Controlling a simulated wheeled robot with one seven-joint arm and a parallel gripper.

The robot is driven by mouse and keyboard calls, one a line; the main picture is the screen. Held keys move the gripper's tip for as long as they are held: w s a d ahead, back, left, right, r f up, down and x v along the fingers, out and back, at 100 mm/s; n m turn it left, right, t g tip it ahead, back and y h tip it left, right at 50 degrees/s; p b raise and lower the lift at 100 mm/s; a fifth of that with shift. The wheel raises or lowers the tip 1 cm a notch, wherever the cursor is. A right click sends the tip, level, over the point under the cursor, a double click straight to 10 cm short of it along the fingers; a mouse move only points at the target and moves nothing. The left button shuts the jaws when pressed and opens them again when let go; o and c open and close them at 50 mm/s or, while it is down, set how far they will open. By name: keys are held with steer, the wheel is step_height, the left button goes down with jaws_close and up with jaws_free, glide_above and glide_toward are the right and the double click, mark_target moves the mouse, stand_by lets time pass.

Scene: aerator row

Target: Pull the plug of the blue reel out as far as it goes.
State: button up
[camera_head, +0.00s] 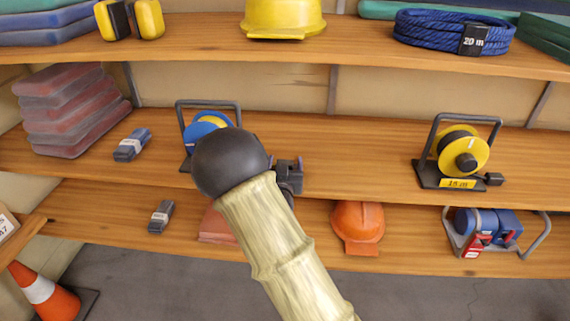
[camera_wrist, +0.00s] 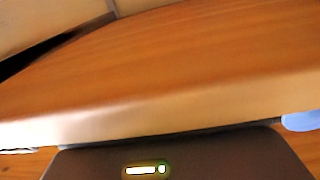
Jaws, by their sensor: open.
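The blue reel (camera_head: 205,124) stands in its dark frame on the middle shelf, left of centre in the head view. My dark wrist covers its lower right part, and its plug is not visible. My gripper (camera_head: 290,172) is at the middle shelf's front edge, just right of the reel. It is open, and I see nothing held in it. In the wrist view, a dark body part of mine with a small light fills the bottom. A pale blue shape at the right edge there is too cropped to name.
A yellow reel (camera_head: 461,155) in a black frame stands on the same shelf at right. An orange helmet (camera_head: 358,226) and a blue tool in a grey frame (camera_head: 490,228) sit below. The middle shelf (camera_head: 355,160) is clear between the reels.

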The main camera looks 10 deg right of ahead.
steer(key=shift+w, duration=0.2)
steer(key=shift+c, duration=0.5)
steer(key=c, duration=1.3)
steer(key=shift+d, duration=0.1)
